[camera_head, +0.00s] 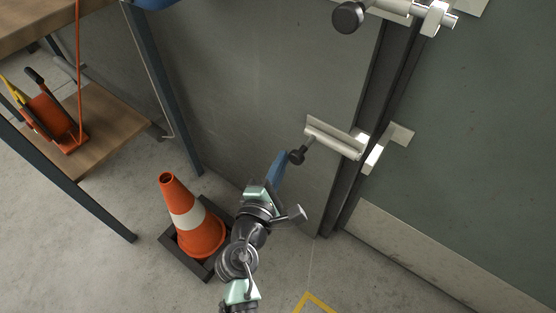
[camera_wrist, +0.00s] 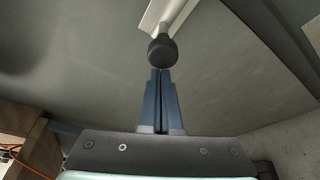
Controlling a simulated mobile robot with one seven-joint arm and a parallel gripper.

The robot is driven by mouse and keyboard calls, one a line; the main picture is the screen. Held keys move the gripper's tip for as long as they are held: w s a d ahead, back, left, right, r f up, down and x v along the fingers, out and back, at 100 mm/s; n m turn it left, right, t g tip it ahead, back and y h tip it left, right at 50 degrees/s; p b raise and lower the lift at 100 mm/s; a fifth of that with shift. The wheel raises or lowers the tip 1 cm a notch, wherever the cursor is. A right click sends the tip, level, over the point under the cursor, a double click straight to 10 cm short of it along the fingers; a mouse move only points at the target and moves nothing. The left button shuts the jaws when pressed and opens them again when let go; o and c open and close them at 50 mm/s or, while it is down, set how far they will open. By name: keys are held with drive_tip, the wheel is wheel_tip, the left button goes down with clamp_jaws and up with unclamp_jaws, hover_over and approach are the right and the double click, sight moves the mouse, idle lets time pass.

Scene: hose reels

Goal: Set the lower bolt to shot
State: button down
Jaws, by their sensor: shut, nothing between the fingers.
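The lower bolt (camera_head: 335,137) is a pale metal bolt on the grey panel, near the panel's right edge. Its dark round knob (camera_head: 297,156) hangs off the left end on a short stem. A pale keeper (camera_head: 399,134) sits to its right across the dark gap; I cannot tell how far the rod reaches into it. My gripper (camera_head: 281,156) has blue fingers, shut and empty, with tips close to the knob's left side. In the wrist view the knob (camera_wrist: 162,52) is just beyond the shut fingertips (camera_wrist: 160,71); whether they touch is unclear.
An upper bolt (camera_head: 395,7) with its own dark knob (camera_head: 347,17) is above; its rod end shows beyond a bracket. An orange cone (camera_head: 200,234) stands left of my arm. A wooden shelf (camera_head: 112,120) with an orange reel (camera_head: 55,122) is at left.

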drive_tip(key=s+d+p, duration=0.1)
drive_tip(key=d, duration=0.1)
drive_tip(key=s+d, duration=0.2)
drive_tip(key=shift+s+d+p, duration=0.15)
drive_tip(key=shift+d+p, duration=0.2)
drive_tip(key=shift+p, duration=0.05)
